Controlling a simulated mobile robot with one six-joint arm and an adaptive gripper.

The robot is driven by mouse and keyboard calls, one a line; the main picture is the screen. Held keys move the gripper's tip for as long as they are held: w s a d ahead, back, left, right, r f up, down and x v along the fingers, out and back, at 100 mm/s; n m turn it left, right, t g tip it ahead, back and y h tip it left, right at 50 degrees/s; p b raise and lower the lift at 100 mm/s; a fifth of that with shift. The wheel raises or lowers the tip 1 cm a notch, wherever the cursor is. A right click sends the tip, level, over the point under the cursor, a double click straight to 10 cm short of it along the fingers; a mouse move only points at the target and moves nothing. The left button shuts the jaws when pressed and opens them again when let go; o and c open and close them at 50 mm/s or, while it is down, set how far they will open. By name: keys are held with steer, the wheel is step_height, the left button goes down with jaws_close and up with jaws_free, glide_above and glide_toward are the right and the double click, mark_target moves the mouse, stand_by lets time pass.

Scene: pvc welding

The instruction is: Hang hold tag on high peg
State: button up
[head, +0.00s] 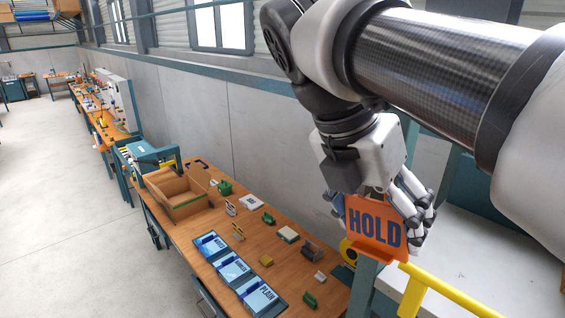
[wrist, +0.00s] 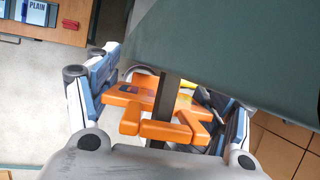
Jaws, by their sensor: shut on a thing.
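The hold tag (head: 375,232) is an orange plate with dark HOLD lettering, facing the head camera and slightly tilted. My gripper (head: 382,205) is shut on it, with the fingers at its two sides. In the wrist view the orange tag (wrist: 130,97) lies between the fingers of my gripper (wrist: 162,105). A dark upright strip (wrist: 168,95) crosses the tag there; I cannot tell whether it touches it. I cannot make out the high peg in either view; the arm and tag may hide it.
A teal post (head: 360,292) stands just below the tag, and a yellow rail (head: 412,292) is close at its right. A large dark green surface (wrist: 240,50) fills the upper right of the wrist view. A wooden bench (head: 200,262) with blue trays and a cardboard box (head: 177,200) is at left.

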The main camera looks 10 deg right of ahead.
stand_by(0.3)
steer(key=o, duration=1.4)
